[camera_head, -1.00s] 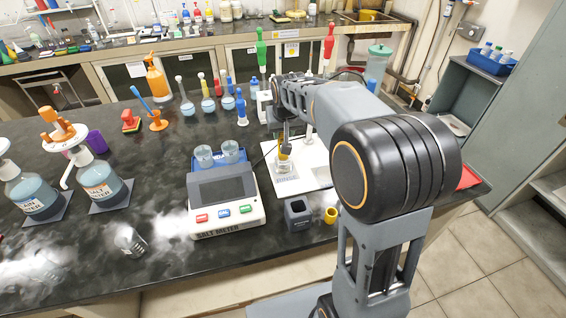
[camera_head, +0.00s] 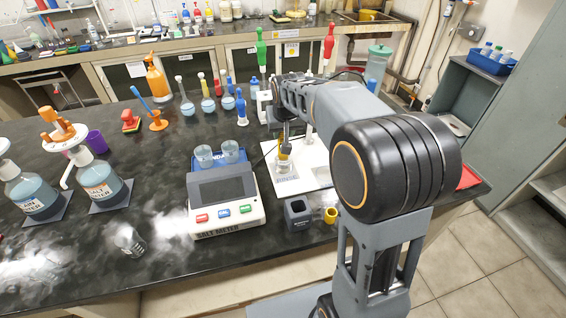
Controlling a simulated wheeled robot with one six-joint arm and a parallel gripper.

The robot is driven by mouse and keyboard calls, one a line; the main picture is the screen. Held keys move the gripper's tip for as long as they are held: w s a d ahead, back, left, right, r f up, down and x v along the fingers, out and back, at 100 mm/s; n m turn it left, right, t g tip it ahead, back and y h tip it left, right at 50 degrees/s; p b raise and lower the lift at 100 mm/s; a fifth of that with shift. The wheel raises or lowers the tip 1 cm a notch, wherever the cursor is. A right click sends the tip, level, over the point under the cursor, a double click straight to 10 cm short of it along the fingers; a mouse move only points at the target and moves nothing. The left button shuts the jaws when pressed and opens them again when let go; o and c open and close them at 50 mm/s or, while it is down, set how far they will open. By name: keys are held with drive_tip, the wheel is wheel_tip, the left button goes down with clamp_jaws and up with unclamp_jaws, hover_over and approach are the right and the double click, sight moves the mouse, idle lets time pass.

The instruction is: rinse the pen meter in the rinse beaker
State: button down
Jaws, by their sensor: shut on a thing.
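My gripper (camera_head: 284,140) is at the end of my arm, pointing down over the white board. It is shut on the pen meter (camera_head: 285,150), of which a yellow and dark part shows just below the fingers. Directly under it stands a clear glass beaker (camera_head: 286,184) with a label, which looks like the rinse beaker. The pen meter's lower end is at or inside the beaker's mouth; how deep it reaches is too small to tell.
The salt meter (camera_head: 224,205) stands left of the beaker, with two small cups in a blue tray behind it. A dark grey holder (camera_head: 298,214) and a yellow cup (camera_head: 330,215) stand in front.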

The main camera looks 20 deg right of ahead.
drive_tip(key=shift+r, duration=0.15)
drive_tip(key=shift+r+p, duration=2.7)
drive_tip(key=shift+r, duration=0.7)
